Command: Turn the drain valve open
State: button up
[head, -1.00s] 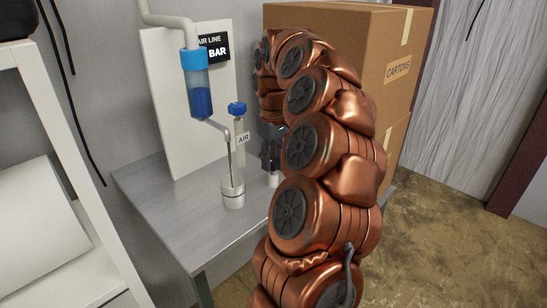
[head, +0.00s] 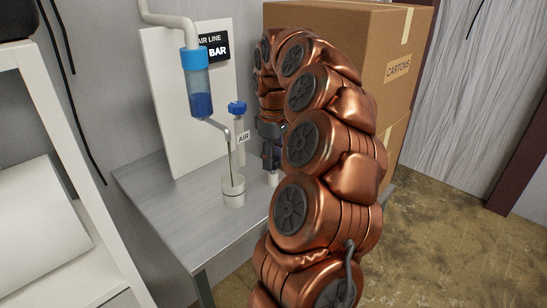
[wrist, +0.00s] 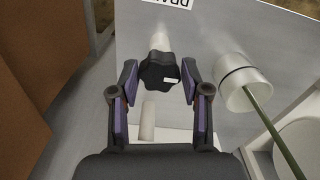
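The drain valve's black lobed knob (wrist: 159,71) sits on a white stem in the wrist view, near a partly cut-off label (wrist: 168,2) reading "DRA". My gripper (wrist: 160,79) is open, with one finger on each side of the knob and a visible gap to each. In the head view my gripper (head: 271,150) is low over the bench, partly behind my arm, and the knob is hidden. A filter bowl (head: 199,85) with blue liquid hangs on the air line. A thin greenish line runs from its outlet into a white cup (head: 233,192).
The white cup (wrist: 244,89) is close to the right finger in the wrist view. A blue-topped post (head: 237,108) with an "AIR" tag stands behind the cup. Cartons (head: 345,35) are stacked behind my arm. The grey bench (head: 170,210) is bare at the front left.

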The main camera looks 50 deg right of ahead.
jog(key=o, duration=0.4)
jog(key=shift+c, duration=0.2)
jog(key=shift+r, duration=3.75)
